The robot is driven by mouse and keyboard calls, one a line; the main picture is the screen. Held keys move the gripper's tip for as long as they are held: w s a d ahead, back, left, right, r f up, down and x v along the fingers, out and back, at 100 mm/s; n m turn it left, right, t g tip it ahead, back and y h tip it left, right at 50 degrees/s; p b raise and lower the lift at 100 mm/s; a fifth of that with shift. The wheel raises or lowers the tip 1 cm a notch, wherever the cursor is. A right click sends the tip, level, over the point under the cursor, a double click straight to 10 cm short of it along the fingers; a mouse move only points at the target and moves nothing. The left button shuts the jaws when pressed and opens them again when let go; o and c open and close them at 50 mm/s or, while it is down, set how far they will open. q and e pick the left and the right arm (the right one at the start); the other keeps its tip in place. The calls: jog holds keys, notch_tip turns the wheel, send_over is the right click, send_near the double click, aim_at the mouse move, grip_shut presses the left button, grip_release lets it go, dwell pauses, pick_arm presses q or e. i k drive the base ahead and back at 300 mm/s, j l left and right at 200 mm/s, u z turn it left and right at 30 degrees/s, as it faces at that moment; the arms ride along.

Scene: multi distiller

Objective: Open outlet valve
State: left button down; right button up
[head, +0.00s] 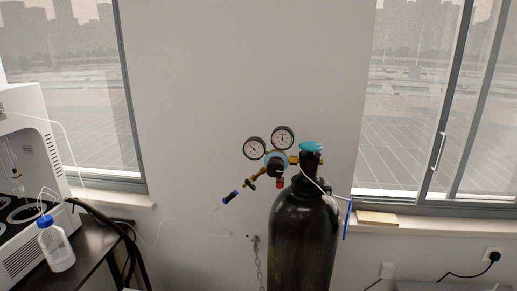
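A dark gas cylinder (304,240) stands upright against the wall, right of the middle in the head view. A light blue round knob (311,147) sits on its top. Neither gripper is in view.
A white machine (28,170) and a clear bottle with a blue cap (56,246) stand on a dark table at the left. A thin tube runs along the wall. A chain (257,262) hangs left of the cylinder. Windows and sills flank the wall.

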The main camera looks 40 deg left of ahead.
aim_at(250, 183)
jog(key=u, duration=1.25)
